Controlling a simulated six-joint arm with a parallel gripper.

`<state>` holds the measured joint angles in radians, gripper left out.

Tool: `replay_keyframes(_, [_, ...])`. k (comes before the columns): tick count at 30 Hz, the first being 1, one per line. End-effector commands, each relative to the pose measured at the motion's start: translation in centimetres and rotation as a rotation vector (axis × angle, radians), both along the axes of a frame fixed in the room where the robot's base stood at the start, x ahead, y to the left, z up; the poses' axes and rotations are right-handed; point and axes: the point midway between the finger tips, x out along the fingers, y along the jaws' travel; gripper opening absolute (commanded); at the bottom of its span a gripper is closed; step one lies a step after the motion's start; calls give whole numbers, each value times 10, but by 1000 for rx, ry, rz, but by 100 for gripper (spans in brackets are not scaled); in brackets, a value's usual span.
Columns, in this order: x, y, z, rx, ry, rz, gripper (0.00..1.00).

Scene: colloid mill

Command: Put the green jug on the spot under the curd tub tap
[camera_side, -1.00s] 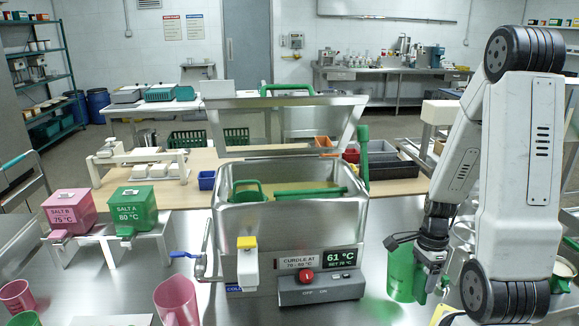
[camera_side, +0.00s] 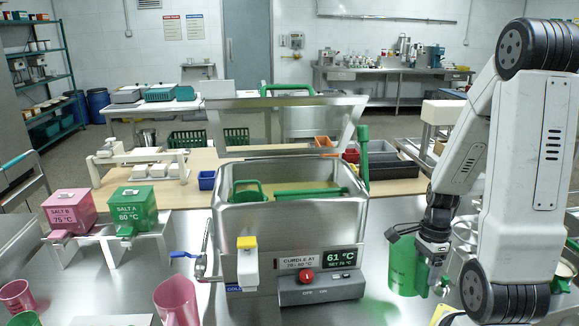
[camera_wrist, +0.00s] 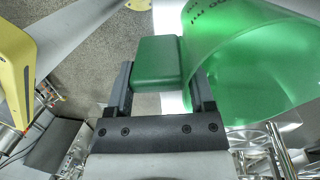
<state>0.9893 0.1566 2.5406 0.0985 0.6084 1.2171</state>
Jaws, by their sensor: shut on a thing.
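The green jug (camera_side: 403,266) is upright to the right of the curd tub in the side view, at the front of the steel bench. My gripper (camera_side: 432,262) is shut on the jug's handle. In the wrist view the block-shaped handle (camera_wrist: 158,62) sits between the two fingers (camera_wrist: 160,90), and the jug's open body (camera_wrist: 240,70) is to the right. The steel curd tub (camera_side: 290,225) stands at mid-bench with a white, yellow-topped tap-like part (camera_side: 247,264) on its front. The spot under the tap is not clearly visible.
A control box with a red knob (camera_side: 306,275) stands between tub tap and jug. A blue-handled pipe (camera_side: 190,255) is at the tub's left. Pink jugs (camera_side: 176,302) and salt dispensers (camera_side: 137,208) are farther left. Bare bench lies right of the control box.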

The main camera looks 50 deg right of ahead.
Motion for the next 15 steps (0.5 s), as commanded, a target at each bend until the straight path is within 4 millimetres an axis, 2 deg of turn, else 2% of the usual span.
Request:
replay_keyframes(8, [1,-1,8,-3,-2,0,0])
replay_keyframes(15, [1,-1,31,-5,-4,0,0])
